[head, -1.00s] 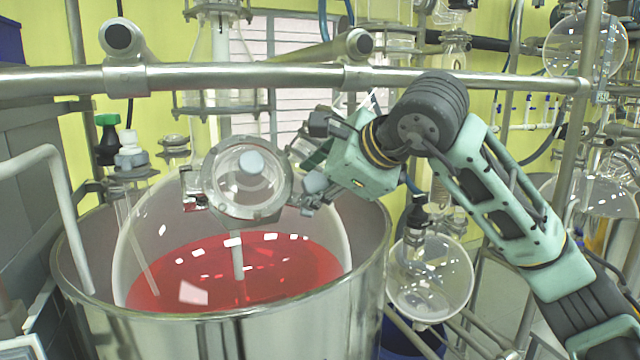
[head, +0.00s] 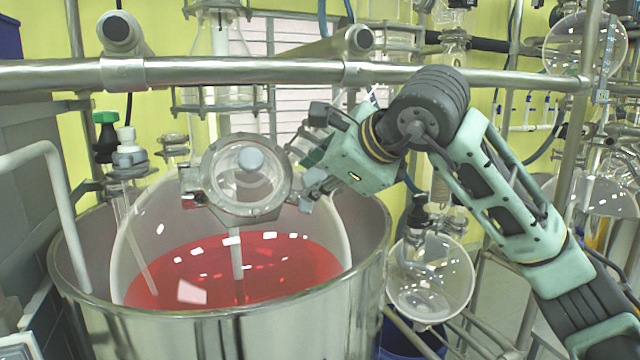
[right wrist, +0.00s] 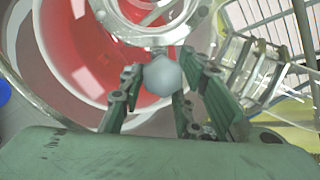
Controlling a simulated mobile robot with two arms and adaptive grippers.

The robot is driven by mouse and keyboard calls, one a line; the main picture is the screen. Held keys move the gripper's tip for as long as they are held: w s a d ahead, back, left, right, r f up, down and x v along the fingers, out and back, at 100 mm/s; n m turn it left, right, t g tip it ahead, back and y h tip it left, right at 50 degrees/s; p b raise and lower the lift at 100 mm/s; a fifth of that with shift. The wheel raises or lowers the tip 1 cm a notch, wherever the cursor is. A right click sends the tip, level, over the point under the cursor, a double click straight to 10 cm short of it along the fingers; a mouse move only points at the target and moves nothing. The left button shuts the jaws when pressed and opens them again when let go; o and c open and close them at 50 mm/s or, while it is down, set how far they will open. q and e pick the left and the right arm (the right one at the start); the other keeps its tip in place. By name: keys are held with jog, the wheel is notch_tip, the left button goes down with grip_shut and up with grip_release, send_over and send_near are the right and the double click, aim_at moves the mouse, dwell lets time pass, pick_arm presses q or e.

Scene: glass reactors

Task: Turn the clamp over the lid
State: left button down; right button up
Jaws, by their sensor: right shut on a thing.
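The round glass lid (head: 236,211) with its clear rim sits on top of the glass reactor vessel (head: 135,245), which holds red liquid. A grey rounded knob (right wrist: 162,76), which looks like the clamp's handle, sits between the fingers of my right gripper (head: 308,182) at the lid's right edge. My right gripper is shut on this knob. The rest of the clamp is mostly hidden by the fingers in the head view. A small metal bracket (head: 191,188) shows at the lid's left edge. My left gripper is not in view.
A steel tank (head: 290,338) surrounds the vessel. Stoppered fittings (head: 127,157) stand left of the lid. A clear round flask (head: 430,280) hangs to the right, below my right arm.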

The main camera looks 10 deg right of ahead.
jog(key=shift+s+a+f+m+b, duration=0.1)
jog(key=shift+a+f+m+b, duration=0.1)
jog(key=shift+f+m+b, duration=0.35)
jog(key=m+b, duration=0.3)
jog(key=m+h+b, duration=0.1)
jog(key=m+b, duration=0.2)
jog(key=b, duration=0.1)
jog(key=shift+a+m+t, duration=0.2)
jog(key=shift+m+t, duration=0.05)
jog(key=shift+t, duration=0.15)
jog(key=m+b, duration=0.2)
jog(key=m, duration=0.2)
jog(key=shift+h+b, duration=0.35)
jog(key=shift+h, duration=0.05)
jog(key=m, duration=0.1)
jog(key=m+b, duration=0.1)
jog(key=m+h+b, duration=0.1)
jog(key=shift+a+r+m, duration=0.1)
jog(key=shift+r+m, duration=0.15)
jog(key=shift+m, duration=0.05)
jog(key=shift+r+m+h+b, duration=0.15)
jog(key=shift+m+b, duration=0.15)
jog(key=shift+m, duration=0.45)
jog(key=shift+r+m+h+b, duration=0.15)
jog(key=shift+m+b, duration=0.15)
jog(key=shift+m, duration=0.45)
jog(key=shift+r, duration=0.1)
